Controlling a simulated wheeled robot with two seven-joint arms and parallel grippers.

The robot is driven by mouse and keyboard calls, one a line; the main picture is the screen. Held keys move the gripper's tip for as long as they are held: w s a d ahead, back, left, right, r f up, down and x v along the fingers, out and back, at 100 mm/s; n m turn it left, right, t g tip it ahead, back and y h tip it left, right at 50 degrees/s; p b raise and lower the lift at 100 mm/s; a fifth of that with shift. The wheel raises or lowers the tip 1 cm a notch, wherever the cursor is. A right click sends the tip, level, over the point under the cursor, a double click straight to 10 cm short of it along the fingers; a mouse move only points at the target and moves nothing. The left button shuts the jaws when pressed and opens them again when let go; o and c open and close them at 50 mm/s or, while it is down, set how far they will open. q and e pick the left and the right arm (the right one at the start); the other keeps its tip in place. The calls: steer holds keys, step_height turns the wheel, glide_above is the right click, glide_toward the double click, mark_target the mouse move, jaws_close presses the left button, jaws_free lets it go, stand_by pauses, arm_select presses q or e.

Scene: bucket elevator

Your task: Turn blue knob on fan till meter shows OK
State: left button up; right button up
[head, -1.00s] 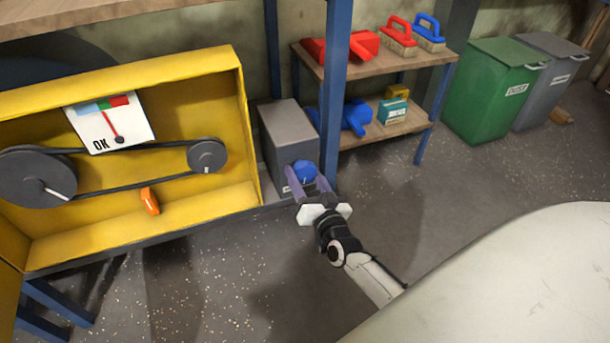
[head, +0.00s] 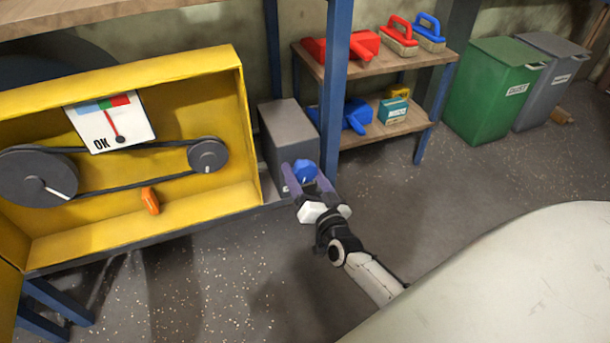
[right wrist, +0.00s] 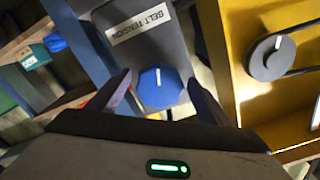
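The blue knob (head: 304,171) sits on the front of a grey box to the right of the yellow housing. In the right wrist view the knob (right wrist: 160,87) has a white mark pointing up, under a label reading BELT TENSION. My right gripper (head: 309,180) is open around the knob, one finger on each side, with gaps showing in the right wrist view (right wrist: 160,98). The meter (head: 110,122) has blue, green and red bands and OK printed at lower left. Its red needle points up-left at the green band. My left gripper is not in view.
The yellow housing (head: 245,130) holds two belt-linked pulleys and an orange handle (head: 150,201). A blue post (head: 333,100) stands right beside the grey box (head: 287,130). Shelves (head: 385,133) with brushes stand behind it. Open floor lies to the right.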

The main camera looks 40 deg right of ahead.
steer(key=shift+s, duration=0.1)
steer(key=shift+s+a, duration=0.1)
steer(key=shift+s, duration=0.2)
arm_select(q)
steer(key=p, duration=0.1)
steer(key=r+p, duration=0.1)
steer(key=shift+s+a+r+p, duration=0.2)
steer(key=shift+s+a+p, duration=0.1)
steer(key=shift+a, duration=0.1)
arm_select(e)
steer(key=v, duration=0.9)
steer(key=shift+s+a, duration=0.15)
steer(key=shift+s, duration=0.05)
stand_by(0.6)
